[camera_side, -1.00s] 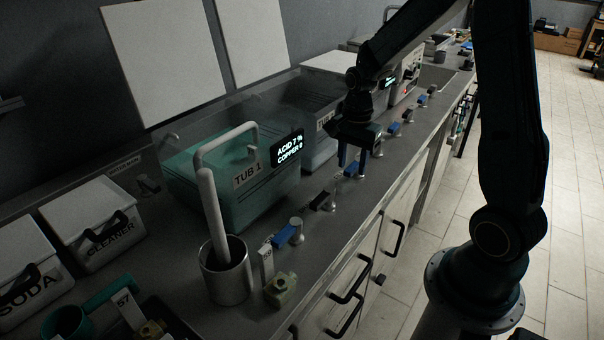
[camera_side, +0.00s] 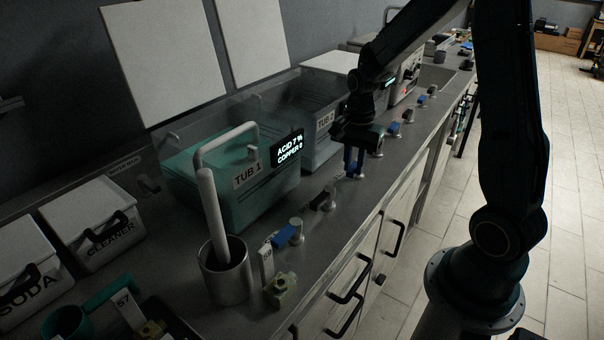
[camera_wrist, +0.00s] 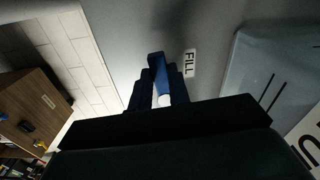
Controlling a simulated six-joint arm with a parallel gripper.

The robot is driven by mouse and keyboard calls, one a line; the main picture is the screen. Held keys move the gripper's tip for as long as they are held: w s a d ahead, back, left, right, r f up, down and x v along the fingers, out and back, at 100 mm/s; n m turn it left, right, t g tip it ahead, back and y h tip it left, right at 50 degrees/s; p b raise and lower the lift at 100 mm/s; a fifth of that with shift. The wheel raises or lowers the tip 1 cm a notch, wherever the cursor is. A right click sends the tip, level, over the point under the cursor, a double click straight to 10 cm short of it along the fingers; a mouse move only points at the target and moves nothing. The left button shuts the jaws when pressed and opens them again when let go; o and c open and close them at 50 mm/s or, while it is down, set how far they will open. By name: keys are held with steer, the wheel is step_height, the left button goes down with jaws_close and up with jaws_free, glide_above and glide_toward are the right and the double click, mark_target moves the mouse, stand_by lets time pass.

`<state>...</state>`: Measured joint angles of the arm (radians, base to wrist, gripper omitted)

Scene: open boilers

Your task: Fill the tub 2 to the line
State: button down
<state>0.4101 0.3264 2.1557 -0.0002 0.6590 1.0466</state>
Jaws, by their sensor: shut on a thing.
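Tub 2 (camera_side: 318,148) is a clear, pale bluish tub behind the counter's row of valves, with a "TUB 2" label partly hidden by my arm. In the wrist view, a pale tub wall (camera_wrist: 262,62) with dark line marks fills the right side; its liquid level is hard to tell. My gripper (camera_side: 354,165) points down at a valve in front of tub 2. In the wrist view, my gripper (camera_wrist: 162,85) is shut on a blue valve handle (camera_wrist: 157,62) beside a "FILL" label (camera_wrist: 189,63). A whitish valve post (camera_wrist: 165,100) shows between the fingers.
Tub 1 (camera_side: 230,195) holds teal liquid, with a display (camera_side: 287,149) reading acid 7 %, copper 0. More valves, one with a blue handle (camera_side: 284,235), line the counter's front. A metal cup (camera_side: 226,285) stands at the near end.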

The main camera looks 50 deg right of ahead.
steer(key=shift+s+d+n, duration=0.1)
steer(key=shift+s+n, duration=0.25)
steer(key=shift+n, duration=0.65)
steer(key=shift+s+d+n, duration=0.1)
steer(key=shift+s+n, duration=0.25)
steer(key=shift+n, duration=0.65)
steer(key=c, duration=1.3)
jaws_free()
steer(key=shift+r, duration=0.1)
step_height(320, 180, up, 14)
steer(key=shift+f, duration=0.2)
